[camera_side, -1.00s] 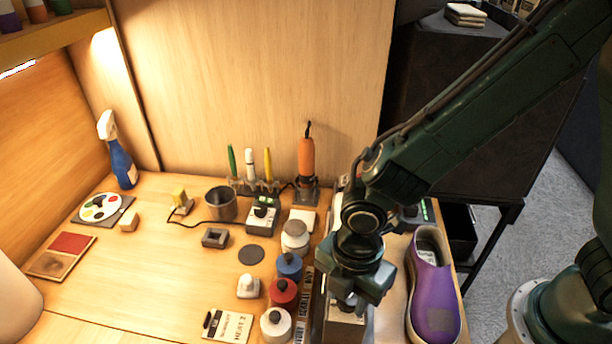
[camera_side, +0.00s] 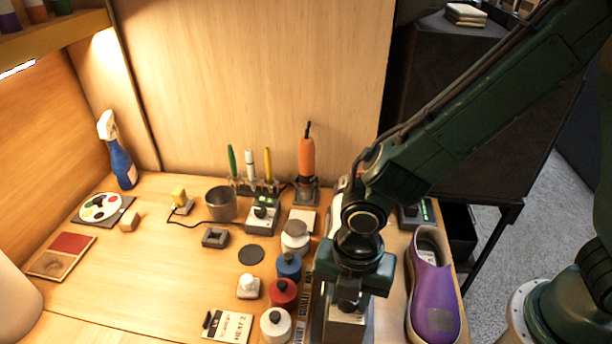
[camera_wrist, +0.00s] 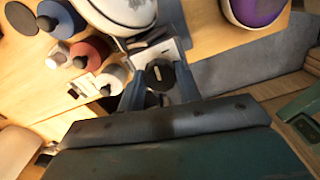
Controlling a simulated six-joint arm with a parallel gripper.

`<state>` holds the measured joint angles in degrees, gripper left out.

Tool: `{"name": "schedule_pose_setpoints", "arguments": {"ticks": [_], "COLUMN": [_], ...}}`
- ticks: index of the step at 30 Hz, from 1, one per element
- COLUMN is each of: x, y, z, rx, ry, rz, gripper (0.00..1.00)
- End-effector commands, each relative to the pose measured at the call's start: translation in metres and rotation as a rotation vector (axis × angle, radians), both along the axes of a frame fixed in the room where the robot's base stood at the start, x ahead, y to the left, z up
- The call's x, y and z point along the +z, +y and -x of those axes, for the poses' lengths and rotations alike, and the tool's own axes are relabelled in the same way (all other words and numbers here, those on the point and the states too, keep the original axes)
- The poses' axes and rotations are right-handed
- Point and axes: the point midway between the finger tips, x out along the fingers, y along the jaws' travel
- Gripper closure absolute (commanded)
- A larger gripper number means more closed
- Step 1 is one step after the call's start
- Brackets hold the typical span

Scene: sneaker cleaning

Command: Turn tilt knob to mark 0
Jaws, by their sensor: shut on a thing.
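The tilt knob (camera_wrist: 158,76) is a dark round knob with a short pale line on its face, in the wrist view. My gripper (camera_wrist: 160,84) is shut on it, with one finger on each side. The knob sits at a pale stand (camera_wrist: 163,50), whose front also shows low in the side view (camera_side: 343,329). In the side view my gripper (camera_side: 347,302) points down over this stand and hides the knob. I cannot read any mark numbers around the knob.
A purple shoe (camera_side: 433,292) stands close to the right of my gripper. White, red and blue capped bottles (camera_side: 283,293) stand close to the left. A white shoe (camera_wrist: 125,12) lies just beyond the knob in the wrist view.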

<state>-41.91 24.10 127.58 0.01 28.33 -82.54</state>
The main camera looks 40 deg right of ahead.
Motion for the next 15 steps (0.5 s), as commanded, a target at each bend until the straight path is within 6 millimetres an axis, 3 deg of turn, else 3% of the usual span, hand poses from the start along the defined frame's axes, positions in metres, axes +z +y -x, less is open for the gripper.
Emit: {"name": "schedule_pose_setpoints", "arguments": {"ticks": [15], "x": [0.0007], "y": [0.0010], "z": [0.0001], "rx": [0.067], "ry": [-0.001], "rz": [-0.003], "gripper": [0.86]}}
